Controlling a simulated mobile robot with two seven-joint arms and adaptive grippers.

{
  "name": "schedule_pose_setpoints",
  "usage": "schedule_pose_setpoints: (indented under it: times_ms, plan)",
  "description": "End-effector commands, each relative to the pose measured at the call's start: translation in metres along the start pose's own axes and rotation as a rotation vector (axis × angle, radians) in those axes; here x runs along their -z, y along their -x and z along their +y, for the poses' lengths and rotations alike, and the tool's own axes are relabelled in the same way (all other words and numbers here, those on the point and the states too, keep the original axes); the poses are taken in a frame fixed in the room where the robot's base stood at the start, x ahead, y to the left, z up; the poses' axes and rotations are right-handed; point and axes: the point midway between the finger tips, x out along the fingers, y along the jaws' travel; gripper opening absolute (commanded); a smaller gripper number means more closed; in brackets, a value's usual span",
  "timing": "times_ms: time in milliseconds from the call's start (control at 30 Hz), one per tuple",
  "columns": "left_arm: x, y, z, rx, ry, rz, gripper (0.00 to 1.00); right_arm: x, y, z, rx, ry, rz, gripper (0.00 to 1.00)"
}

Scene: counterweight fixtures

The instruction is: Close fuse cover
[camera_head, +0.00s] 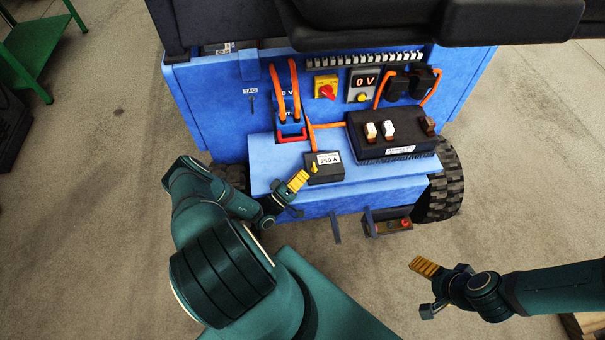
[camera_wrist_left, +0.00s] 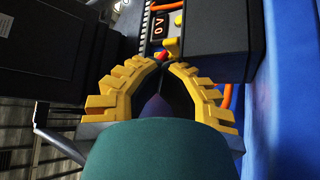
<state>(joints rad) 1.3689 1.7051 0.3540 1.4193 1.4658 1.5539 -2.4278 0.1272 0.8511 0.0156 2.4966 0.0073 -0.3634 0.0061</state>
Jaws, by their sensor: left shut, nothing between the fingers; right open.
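A small black fuse box (camera_head: 325,176) with a white "250 A" label sits on the blue ledge at the front of the machine. I cannot tell from this view whether its cover is fully down. My left gripper (camera_head: 313,169) is shut and empty, its yellow fingertips overlapping the left part of the fuse box in the head view. Whether they touch it is unclear. In the left wrist view the yellow fingers (camera_wrist_left: 164,64) meet at their tips, with nothing between them. My right gripper (camera_head: 424,288) is open and empty, over the floor to the right.
A larger black block (camera_head: 392,147) with several switches stands right of the fuse box. Orange cables (camera_head: 297,100) run down to a red-handled connector (camera_head: 291,137). A red knob (camera_head: 326,91) and a "0 V" display (camera_head: 365,82) are behind.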

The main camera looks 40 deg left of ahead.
Motion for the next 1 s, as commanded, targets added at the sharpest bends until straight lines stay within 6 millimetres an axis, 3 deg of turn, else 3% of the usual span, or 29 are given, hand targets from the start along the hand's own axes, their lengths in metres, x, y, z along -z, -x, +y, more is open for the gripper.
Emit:
schedule_pose_setpoints:
  times_ms: [33, 600, 1000]
  plan:
    - [-0.014, 0.009, 0.0, 0.012, 0.021, -0.025, 0.0, 0.0, -0.001, 0.0, 0.0, 0.0, 0.0, 0.81]
    - [-0.001, 0.107, 0.0, 0.003, 0.003, -0.001, 0.0, 0.0, 0.0, 0.0, 0.0, 0.0, 0.0, 0.81]
    - [0.001, 0.12, 0.001, 0.0, 0.0, 0.001, 0.0, 0.0, 0.0, 0.0, 0.0, 0.0, 0.0, 0.81]
